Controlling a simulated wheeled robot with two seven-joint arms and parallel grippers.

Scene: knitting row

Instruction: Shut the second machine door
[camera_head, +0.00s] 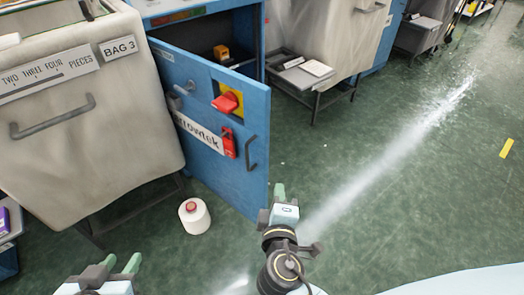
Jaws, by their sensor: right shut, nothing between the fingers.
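A blue machine door (205,165) stands open at an angle in front of its blue cabinet (247,35), whose dark inside shows. The door has a dark handle (251,153) near its free edge, a red switch (227,102) on a yellow plate and a red tag (229,143). My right gripper (279,192) is shut and empty, just right of the door's lower free corner in the picture; I cannot tell whether it touches the door. My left gripper (121,263) is at the bottom left, fingers apart and empty, away from the door.
A white yarn cone (195,217) stands on the green floor below the door. A beige bag bin (85,110) marked "BAG 3" is at left. Another beige bin (325,40) and a low metal stand (312,78) are behind. The floor (400,190) at right is clear.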

